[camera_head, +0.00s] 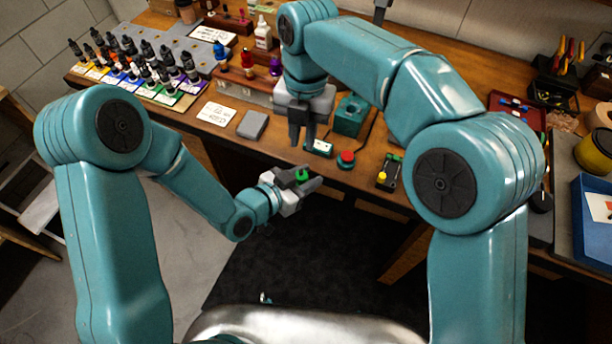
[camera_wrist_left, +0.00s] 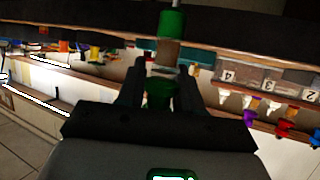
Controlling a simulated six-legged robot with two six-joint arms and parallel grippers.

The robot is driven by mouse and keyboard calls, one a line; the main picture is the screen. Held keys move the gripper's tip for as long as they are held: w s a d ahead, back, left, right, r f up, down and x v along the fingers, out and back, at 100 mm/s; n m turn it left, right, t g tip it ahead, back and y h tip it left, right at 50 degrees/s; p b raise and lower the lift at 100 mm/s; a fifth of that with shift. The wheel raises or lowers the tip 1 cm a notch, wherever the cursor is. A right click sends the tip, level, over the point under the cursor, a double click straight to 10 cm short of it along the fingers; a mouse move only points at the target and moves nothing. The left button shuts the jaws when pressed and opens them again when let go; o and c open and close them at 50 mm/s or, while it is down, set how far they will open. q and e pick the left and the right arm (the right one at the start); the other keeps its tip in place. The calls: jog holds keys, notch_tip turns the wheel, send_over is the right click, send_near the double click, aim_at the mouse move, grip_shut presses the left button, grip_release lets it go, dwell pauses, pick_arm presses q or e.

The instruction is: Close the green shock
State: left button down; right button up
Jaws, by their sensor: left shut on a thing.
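The green shock (camera_head: 302,174) is in my left gripper (camera_head: 307,184), held out in front of the bench edge. In the left wrist view, a green cap (camera_wrist_left: 172,23) is at one end of a brownish, see-through body (camera_wrist_left: 167,54). A green lower part (camera_wrist_left: 159,92) shows between the left fingers (camera_wrist_left: 158,88), which are shut on it. The cap lines up with the body; I cannot tell how tightly it is seated. My right gripper (camera_head: 303,137) points down above the bench, behind the left one.
A wooden rack (camera_head: 250,92) carries blue, red and purple topped shocks. A green box (camera_head: 350,115), a red button (camera_head: 346,157) and a grey block (camera_head: 252,125) are near the right gripper. Several bottles (camera_head: 147,50) stand at the back left.

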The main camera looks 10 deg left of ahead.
aim_at(302, 171)
jog(key=f, duration=0.3)
jog(key=s+f, duration=0.1)
jog(key=f, duration=0.4)
jog(key=shift+s+a+f, duration=0.1)
jog(key=shift+s+f, duration=0.05)
jog(key=shift+f, duration=0.15)
jog(key=shift+c, duration=0.3)
grip_shut()
